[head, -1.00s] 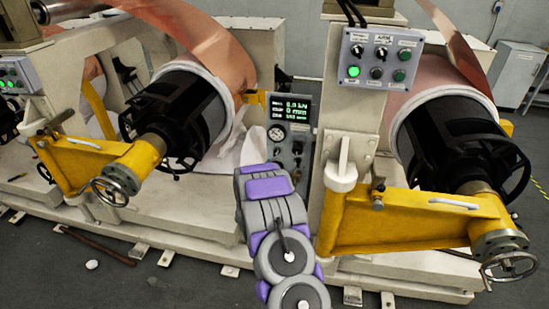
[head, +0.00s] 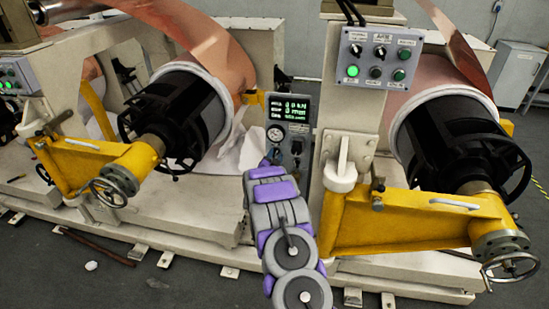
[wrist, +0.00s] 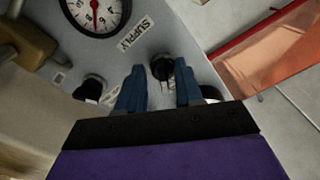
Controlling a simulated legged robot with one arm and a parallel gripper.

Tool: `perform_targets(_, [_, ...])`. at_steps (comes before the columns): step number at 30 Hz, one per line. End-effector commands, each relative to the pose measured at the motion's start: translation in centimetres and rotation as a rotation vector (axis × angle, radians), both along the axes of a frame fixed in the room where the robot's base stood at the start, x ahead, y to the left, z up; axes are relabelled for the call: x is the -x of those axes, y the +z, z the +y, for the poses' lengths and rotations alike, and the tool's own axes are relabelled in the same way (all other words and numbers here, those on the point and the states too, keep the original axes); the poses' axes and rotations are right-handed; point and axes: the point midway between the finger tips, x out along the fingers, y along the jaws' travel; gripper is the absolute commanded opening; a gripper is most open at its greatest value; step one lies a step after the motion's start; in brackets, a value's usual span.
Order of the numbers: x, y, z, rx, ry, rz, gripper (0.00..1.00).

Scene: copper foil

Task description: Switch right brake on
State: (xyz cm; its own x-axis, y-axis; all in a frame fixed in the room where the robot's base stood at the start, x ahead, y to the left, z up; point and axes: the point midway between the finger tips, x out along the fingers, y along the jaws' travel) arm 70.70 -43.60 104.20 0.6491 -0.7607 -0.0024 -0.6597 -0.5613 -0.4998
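A grey control panel (head: 295,148) with a green-lit display, a round gauge and dark knobs stands between the two machine halves. In the wrist view, a black knob (wrist: 162,68) sits below the SUPPLY label (wrist: 134,34). My gripper (wrist: 159,76) has its two blue fingers apart, with this knob between their tips; I cannot tell whether they touch it. A second black knob (wrist: 91,89) is left of the fingers. A third dark knob (wrist: 210,92) is partly hidden behind the right finger. In the head view my arm hides most of the gripper.
The gauge (wrist: 95,12) is at the wrist view's upper left. A button box (head: 377,60) with a lit green button is above right. Yellow brackets with handwheels (head: 110,192) flank my arm, and copper rolls (head: 205,65) are behind.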

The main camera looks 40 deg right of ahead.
Motion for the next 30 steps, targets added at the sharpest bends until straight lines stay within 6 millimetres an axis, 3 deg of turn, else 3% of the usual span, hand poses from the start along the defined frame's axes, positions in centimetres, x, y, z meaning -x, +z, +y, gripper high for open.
perform_targets(12, [0.1,-0.05,0.11,-0.001,-0.001,0.001,0.0])
perform_targets(23, [0.15,-0.03,0.1,0.037,-0.002,0.05,0.0])
perform_targets(30, [0.08,0.15,0.14,0.142,0.001,0.173,0.0])
